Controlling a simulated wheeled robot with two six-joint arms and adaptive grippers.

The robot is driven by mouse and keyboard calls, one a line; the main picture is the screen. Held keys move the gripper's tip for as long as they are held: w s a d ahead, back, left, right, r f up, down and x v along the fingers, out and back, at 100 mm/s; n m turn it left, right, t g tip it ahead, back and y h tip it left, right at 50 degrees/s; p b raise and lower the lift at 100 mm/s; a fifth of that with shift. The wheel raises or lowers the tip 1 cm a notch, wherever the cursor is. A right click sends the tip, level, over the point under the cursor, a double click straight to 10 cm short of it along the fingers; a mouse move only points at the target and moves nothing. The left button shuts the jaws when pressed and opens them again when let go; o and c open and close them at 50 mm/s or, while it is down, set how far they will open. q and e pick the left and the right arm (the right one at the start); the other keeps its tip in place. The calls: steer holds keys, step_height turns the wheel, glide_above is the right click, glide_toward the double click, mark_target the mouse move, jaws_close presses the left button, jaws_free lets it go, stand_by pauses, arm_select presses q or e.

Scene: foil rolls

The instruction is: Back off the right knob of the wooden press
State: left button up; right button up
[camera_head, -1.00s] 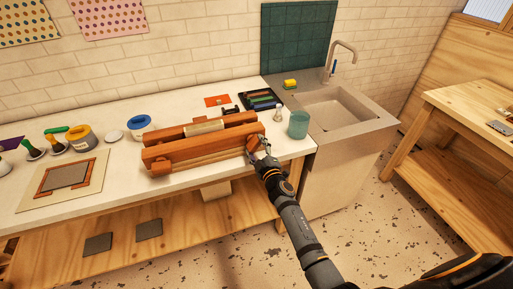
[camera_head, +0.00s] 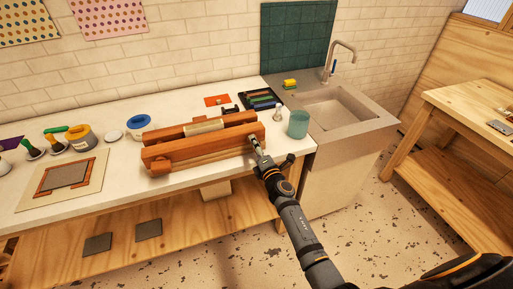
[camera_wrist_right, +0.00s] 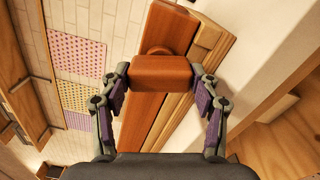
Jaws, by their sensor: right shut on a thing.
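The wooden press (camera_head: 195,153), a long reddish-brown beam clamp, stands on the white worktop in the head view. Its right knob (camera_wrist_right: 160,75), a rounded reddish-brown block, shows in the right wrist view in front of the press beam (camera_wrist_right: 149,115). My right gripper (camera_wrist_right: 160,70) is shut on this knob, one fingertip on each side. In the head view my right gripper (camera_head: 256,144) reaches the front of the press near its right end and mostly hides the knob. My left gripper is not in view.
A teal cup (camera_head: 298,124) stands close to the right of the press, before the sink (camera_head: 340,110). A black tray (camera_head: 260,99) lies behind. A framed screen (camera_head: 65,176) and jars lie to the left. The worktop's front edge runs under the press.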

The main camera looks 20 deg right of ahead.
steer(key=n, duration=0.6)
steer(key=shift+w+r, duration=0.15)
steer(key=shift+r, duration=0.15)
steer(key=n, duration=0.6)
steer(key=shift+n+b, duration=0.3)
steer(key=o, duration=1.1)
steer(key=shift+w+f, duration=0.15)
steer(key=shift+f, duration=0.1)
steer(key=shift+o, duration=0.2)
steer(key=shift+s, duration=0.2)
steer(key=s, duration=1.1)
steer(key=shift+s+d, duration=0.35)
